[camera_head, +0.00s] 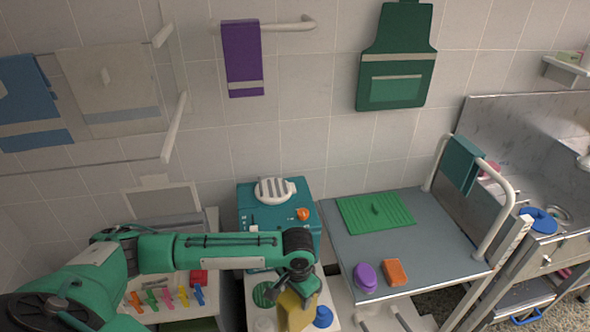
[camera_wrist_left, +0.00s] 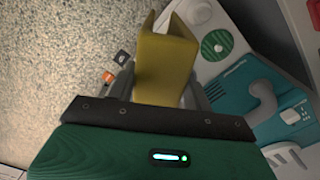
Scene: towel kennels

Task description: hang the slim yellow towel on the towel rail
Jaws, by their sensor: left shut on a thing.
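The slim yellow towel (camera_head: 296,311) is folded and hangs from my left gripper (camera_head: 300,277), low at the front middle of the head view. In the left wrist view the towel (camera_wrist_left: 166,62) stands out between the two fingers of the gripper (camera_wrist_left: 165,88), which is shut on it. A white towel rail (camera_head: 285,26) is on the tiled wall, with a purple towel (camera_head: 242,58) hanging on its left part; the right part is bare. The gripper and towel are well below and in front of this rail. My right gripper is out of view.
A teal machine (camera_head: 262,203) stands below the rail. A grey table (camera_head: 425,240) at right holds a green mat (camera_head: 376,211), a purple brush (camera_head: 365,277) and an orange sponge (camera_head: 396,272). A green apron (camera_head: 397,60) hangs right of the rail. A teal towel (camera_head: 461,163) hangs on the table's white bar.

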